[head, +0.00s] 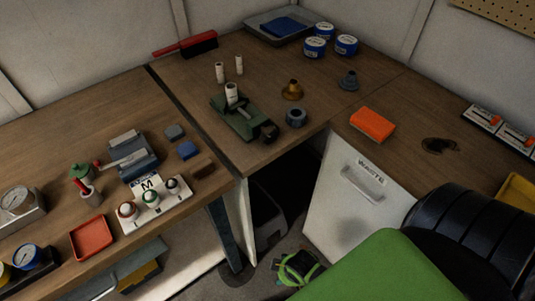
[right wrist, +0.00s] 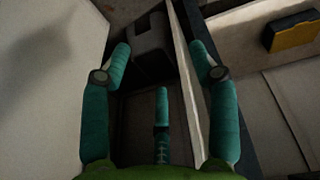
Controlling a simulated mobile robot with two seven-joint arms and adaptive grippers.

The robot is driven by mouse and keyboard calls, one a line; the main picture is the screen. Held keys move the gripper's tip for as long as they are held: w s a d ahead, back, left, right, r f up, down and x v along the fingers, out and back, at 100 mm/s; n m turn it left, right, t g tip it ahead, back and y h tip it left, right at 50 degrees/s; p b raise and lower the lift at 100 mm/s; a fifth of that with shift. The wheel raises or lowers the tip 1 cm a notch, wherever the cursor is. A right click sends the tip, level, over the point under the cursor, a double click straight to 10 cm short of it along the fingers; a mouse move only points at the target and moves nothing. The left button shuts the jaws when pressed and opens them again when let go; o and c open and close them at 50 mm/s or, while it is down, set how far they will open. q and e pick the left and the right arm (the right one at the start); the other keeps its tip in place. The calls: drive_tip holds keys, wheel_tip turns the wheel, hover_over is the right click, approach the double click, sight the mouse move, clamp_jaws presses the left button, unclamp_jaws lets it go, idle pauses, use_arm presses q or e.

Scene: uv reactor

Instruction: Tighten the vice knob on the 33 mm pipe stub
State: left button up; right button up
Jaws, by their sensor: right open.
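The green vice (head: 240,122) lies on the brown worktop in the upper middle of the head view. A white pipe stub (head: 232,92) stands upright at the vice; whether it is clamped I cannot tell. A dark knob (head: 268,131) sits at the vice's near right end. Two more white stubs (head: 220,72) stand behind it, their sizes unreadable. My right gripper (right wrist: 160,50) is open and empty in the right wrist view, teal fingers apart, with the floor and a dark box beyond. In the head view it is low, well away from the vice. My left gripper is out of sight.
A brass cone-shaped part (head: 292,90), a blue-grey ring (head: 296,117) and a grey fitting (head: 348,79) stand right of the vice. An orange block (head: 372,124) lies farther right. The WASTE cabinet (head: 350,195) and table edges bound the gap below.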

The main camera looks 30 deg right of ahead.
drive_tip(key=w+d+r+n+t+h+b, duration=0.1)
drive_tip(key=w+d+r+h, duration=0.1)
drive_tip(key=w+d+r, duration=0.3)
drive_tip(key=d+r+n+t+h, duration=0.1)
drive_tip(key=d+r+t, duration=0.1)
drive_tip(key=r, duration=0.5)
drive_tip(key=n+t+y, duration=0.5)
drive_tip(key=n+t, duration=0.7)
drive_tip(key=n, duration=1.5)
approach(272, 137)
drive_tip(key=w, duration=0.4)
drive_tip(key=w+p, duration=0.1)
drive_tip(key=w, duration=0.1)
drive_tip(key=w+a, duration=0.1)
drive_tip(key=w, duration=0.1)
drive_tip(key=shift+w+p, duration=0.2)
drive_tip(key=shift+p, duration=0.15)
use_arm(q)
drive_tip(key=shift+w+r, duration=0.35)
use_arm(e)
drive_tip(key=shift+w+f, duration=0.2)
drive_tip(key=shift+w, duration=0.45)
drive_tip(key=c, duration=0.9)
